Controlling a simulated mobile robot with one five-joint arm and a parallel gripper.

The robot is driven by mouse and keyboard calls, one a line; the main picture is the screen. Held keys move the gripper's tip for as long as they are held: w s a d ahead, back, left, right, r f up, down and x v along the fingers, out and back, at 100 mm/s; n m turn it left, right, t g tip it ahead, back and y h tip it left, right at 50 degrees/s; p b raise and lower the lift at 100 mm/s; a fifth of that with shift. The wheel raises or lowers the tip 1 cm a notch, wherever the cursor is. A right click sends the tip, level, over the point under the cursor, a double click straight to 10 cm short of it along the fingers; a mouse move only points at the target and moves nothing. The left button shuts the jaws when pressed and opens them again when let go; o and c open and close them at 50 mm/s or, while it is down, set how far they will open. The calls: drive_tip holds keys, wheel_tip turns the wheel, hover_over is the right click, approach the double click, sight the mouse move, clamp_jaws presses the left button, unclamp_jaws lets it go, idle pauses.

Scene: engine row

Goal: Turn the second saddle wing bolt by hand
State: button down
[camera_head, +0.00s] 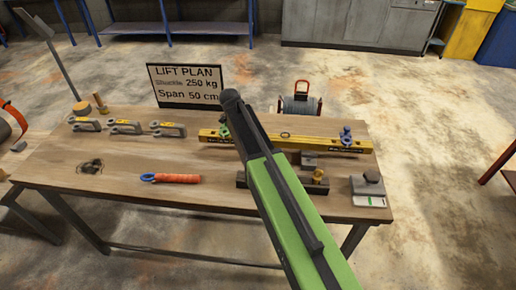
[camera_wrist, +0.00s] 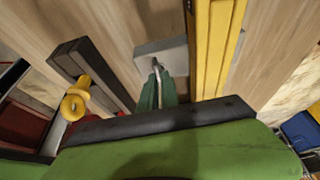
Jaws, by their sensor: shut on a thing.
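A yellow beam (camera_head: 360,145) lies along the back of the table and runs upright at the right of the wrist view (camera_wrist: 217,50). In the wrist view a grey block (camera_wrist: 176,50) sits beside it. My gripper (camera_wrist: 157,80) has its greenish fingers closed on a narrow silver piece, seemingly the wing bolt (camera_wrist: 157,66), at that block. Which saddle this is cannot be told. In the head view my green arm hides the gripper. A yellow-brass knob (camera_wrist: 75,98) stands apart on a dark bar, also seen in the head view (camera_head: 318,177).
A blue shackle (camera_head: 346,136) and a green one (camera_head: 224,130) sit on the beam. Several grey shackles (camera_head: 125,127), an orange-handled tool (camera_head: 175,178) and a scale-like box (camera_head: 368,190) lie on the table. A lift plan sign (camera_head: 187,86) stands behind.

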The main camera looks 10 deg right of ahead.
drive_tip(key=shift+d, duration=0.15)
drive_tip(key=c, duration=1.6)
unclamp_jaws()
drive_tip(key=shift+s+r, duration=0.15)
drive_tip(key=p+v, duration=1.6)
drive_tip(key=v, duration=0.1)
drive_tip(key=shift+r, duration=0.15)
